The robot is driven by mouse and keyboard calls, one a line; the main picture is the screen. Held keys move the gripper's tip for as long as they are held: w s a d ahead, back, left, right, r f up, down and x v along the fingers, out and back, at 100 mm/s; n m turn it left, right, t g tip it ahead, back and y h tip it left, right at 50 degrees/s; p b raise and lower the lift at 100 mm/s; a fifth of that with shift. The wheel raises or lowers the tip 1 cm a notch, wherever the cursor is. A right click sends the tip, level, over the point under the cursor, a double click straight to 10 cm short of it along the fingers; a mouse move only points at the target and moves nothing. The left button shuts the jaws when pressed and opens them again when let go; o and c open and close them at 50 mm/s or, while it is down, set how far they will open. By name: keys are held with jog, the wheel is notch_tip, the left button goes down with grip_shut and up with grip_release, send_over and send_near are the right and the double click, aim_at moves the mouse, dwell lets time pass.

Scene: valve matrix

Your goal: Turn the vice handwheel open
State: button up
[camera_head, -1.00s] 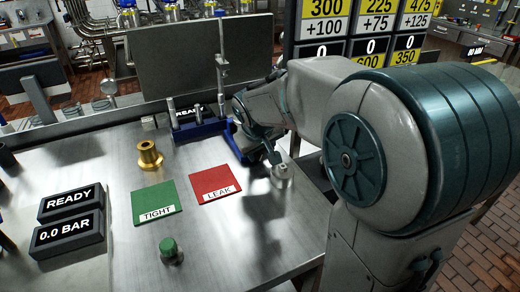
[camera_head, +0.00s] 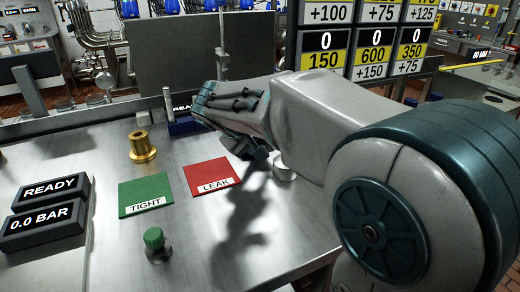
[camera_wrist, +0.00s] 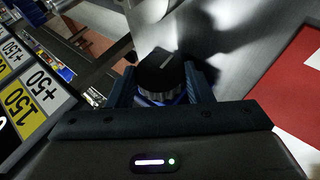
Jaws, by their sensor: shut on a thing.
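The vice handwheel (camera_wrist: 161,72) is a round black knob with a pale line across its top, seen in the wrist view. It sits over a blue part of the vice (camera_wrist: 160,99). My gripper (camera_wrist: 161,84) is shut on the handwheel, one dark finger on each side of it. In the head view my arm hides the handwheel and most of the vice; only a bit of the blue vice (camera_head: 187,127) shows left of my arm.
A green TIGHT mat (camera_head: 146,192) and a red LEAK mat (camera_head: 209,174) lie on the metal bench. A brass fitting (camera_head: 142,147) and a green-topped knob (camera_head: 154,241) stand nearby. READY (camera_head: 48,192) and 0.0 BAR displays are at left. A dark panel (camera_head: 172,55) stands behind.

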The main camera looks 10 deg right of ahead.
dwell(0.3)
jog(key=o, duration=1)
jog(key=shift+a, duration=0.1)
jog(key=p+v, duration=0.2)
jog(key=v, duration=1.2)
jog(key=shift+f, duration=0.1)
jog(key=s+d+f+m+g+y+p, duration=0.1)
jog(key=s+d+m+y+p, duration=0.1)
jog(key=s+p, duration=0.5)
jog(key=s+d+f+m+g+y+p, duration=0.2)
jog(key=s+d+y+p, duration=0.2)
jog(key=s+p, duration=0.4)
jog(key=shift+d+p, duration=0.65)
